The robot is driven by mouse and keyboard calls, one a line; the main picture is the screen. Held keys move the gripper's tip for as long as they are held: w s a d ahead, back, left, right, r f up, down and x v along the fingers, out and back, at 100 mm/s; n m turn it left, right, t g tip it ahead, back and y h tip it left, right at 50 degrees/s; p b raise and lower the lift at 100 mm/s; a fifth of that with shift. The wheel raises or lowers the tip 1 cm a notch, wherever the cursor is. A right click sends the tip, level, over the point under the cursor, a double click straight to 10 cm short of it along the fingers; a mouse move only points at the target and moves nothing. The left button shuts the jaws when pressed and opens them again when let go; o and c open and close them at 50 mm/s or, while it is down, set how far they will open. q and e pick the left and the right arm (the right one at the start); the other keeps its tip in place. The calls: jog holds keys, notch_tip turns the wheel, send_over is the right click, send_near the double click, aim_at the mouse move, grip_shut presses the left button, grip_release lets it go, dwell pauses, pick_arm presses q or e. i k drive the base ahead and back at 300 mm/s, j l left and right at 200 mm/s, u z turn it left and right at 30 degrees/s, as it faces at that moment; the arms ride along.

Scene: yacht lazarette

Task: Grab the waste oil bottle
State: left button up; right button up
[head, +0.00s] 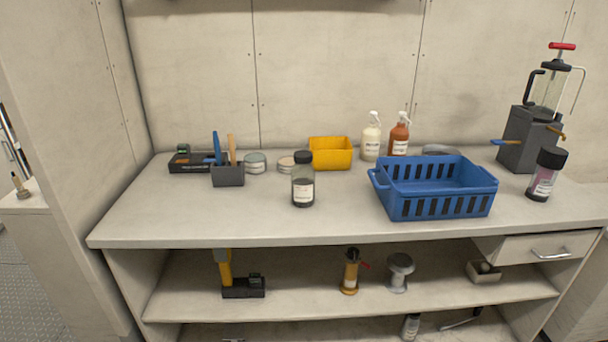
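A clear bottle with a black cap, dark contents and a white label (303,187) stands upright on the worktop (240,221), left of centre near the front. It may be the waste oil bottle, but its label is too small to read. Another black-capped bottle, with purplish contents (545,176), stands upright at the right end. A cream pump bottle (371,139) and a brown pump bottle (398,137) stand at the back. A small bottle (411,327) is partly visible on the bottom shelf. Neither of my grippers is in view.
A blue slotted basket (434,207) stands right of the dark bottle. A grey pump device (524,140) stands at right. The worktop's front left is clear.

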aim_at(303, 176)
jog(key=i+l, duration=0.3)
jog(key=l, duration=0.15)
jog(key=i+l, duration=0.3)
jog(key=i+l+u, duration=0.1)
jog(key=u, duration=0.25)
jog(key=l+u, duration=0.3)
jog(key=i+l+u, duration=0.1)
jog(key=u, duration=0.25)
